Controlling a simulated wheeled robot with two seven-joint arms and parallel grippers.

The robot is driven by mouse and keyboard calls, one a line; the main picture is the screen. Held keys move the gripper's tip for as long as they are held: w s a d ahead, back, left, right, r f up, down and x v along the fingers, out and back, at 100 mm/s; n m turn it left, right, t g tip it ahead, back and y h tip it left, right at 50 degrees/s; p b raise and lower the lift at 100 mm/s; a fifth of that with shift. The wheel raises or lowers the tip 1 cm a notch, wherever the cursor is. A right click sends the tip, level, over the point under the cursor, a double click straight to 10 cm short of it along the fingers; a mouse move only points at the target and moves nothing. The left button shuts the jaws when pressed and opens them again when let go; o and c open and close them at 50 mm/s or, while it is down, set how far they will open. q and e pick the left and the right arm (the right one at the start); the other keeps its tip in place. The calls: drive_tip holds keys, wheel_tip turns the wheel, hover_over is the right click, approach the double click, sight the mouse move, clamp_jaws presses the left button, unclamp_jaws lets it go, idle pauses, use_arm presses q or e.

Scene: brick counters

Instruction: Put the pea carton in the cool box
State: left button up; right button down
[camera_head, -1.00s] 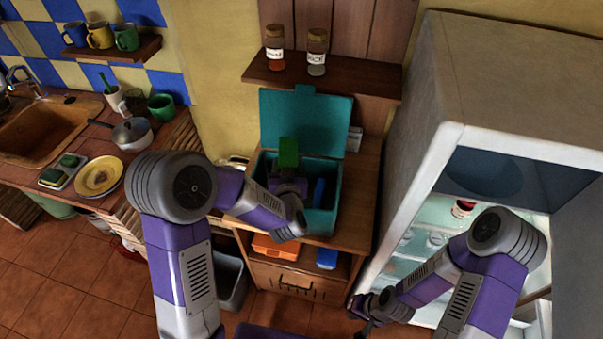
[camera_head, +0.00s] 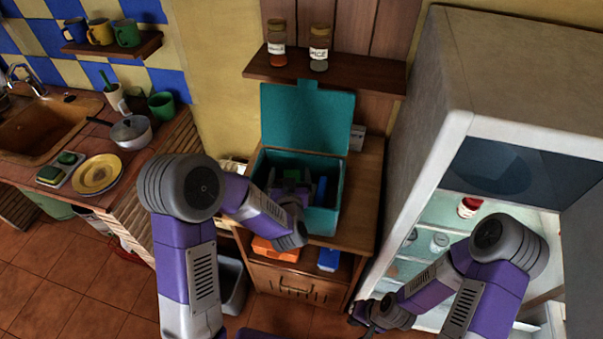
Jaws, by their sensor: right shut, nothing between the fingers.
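The cool box (camera_head: 323,222) is teal and stands open on the wooden counter, with its lid (camera_head: 307,120) raised at the back. The pea carton (camera_head: 291,174) shows as a small green patch low inside the cool box, below the rim. My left gripper (camera_head: 290,188) is inside the box at the carton, and my arm hides part of both. I cannot tell whether its fingers still grip the carton. My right gripper (camera_head: 362,318) is shut and empty, low in front of the fridge and away from the box.
A blue item (camera_head: 321,188) stands inside the cool box at the right. The open fridge (camera_head: 440,215) is at the right with a red-lidded jar (camera_head: 469,207). A shelf (camera_head: 320,76) with two spice jars hangs above the box. An orange box (camera_head: 274,250) sits on the shelf beneath the counter.

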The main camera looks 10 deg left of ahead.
use_arm(q)
drive_tip(key=shift+f, duration=0.1)
drive_tip(key=p+v, duration=0.2)
drive_tip(key=v, duration=0.5)
drive_tip(key=shift+s, duration=0.25)
idle(0.4)
